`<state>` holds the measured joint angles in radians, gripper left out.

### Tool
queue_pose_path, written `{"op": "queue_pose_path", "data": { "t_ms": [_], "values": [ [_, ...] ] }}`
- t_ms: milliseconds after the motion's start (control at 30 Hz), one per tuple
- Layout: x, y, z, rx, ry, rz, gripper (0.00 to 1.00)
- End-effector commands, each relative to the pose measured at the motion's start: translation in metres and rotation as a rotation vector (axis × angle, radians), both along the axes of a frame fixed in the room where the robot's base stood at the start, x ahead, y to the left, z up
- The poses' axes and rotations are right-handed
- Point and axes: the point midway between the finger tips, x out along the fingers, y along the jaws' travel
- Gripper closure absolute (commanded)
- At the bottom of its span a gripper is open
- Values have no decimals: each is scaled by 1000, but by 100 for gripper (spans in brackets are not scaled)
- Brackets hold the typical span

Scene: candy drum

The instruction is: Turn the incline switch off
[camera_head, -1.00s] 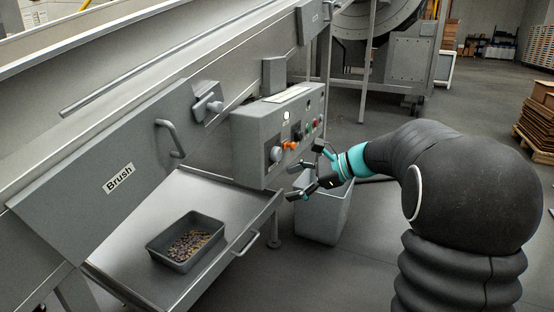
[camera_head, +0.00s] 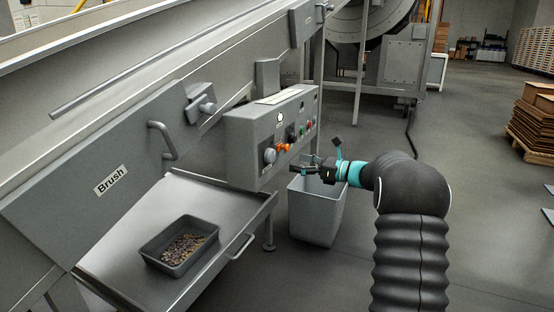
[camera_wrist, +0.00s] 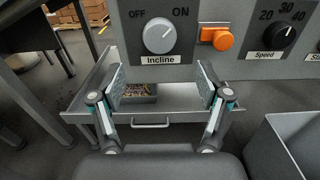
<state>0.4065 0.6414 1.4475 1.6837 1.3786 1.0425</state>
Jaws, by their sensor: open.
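The grey round Incline switch (camera_wrist: 159,37) is on the control panel, above the "Incline" label, with OFF at its upper left and ON at its upper right. Its marker line appears to lean toward ON. In the head view the switch (camera_head: 270,155) is at the lower left of the panel face (camera_head: 262,138). My gripper (camera_wrist: 160,82) is open and empty. Its fingers are spread wide below the switch in the wrist view, apart from it. In the head view my gripper (camera_head: 306,168) is in front of the panel, to the right of and slightly below the switch.
An orange switch (camera_wrist: 216,37) and the Speed dial (camera_wrist: 284,35) sit right of the Incline switch. A grey bin (camera_head: 316,215) stands below the panel. A tray of candy (camera_head: 181,246) rests on the metal shelf (camera_head: 205,200) at left. Open floor lies to the right.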

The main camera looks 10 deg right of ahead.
Motion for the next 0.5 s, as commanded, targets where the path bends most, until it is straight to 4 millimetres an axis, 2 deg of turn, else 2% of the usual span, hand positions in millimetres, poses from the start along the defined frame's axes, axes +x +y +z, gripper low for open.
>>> {"op": "queue_pose_path", "data": {
  "t_ms": [33, 300, 500],
  "values": [
    [6, 9, 0, -1, 1, 4, 24],
    [33, 47, 0, -2, -1, 3, 24],
    [45, 62, -1, -2, 0, 2, 24]
  ]
}}
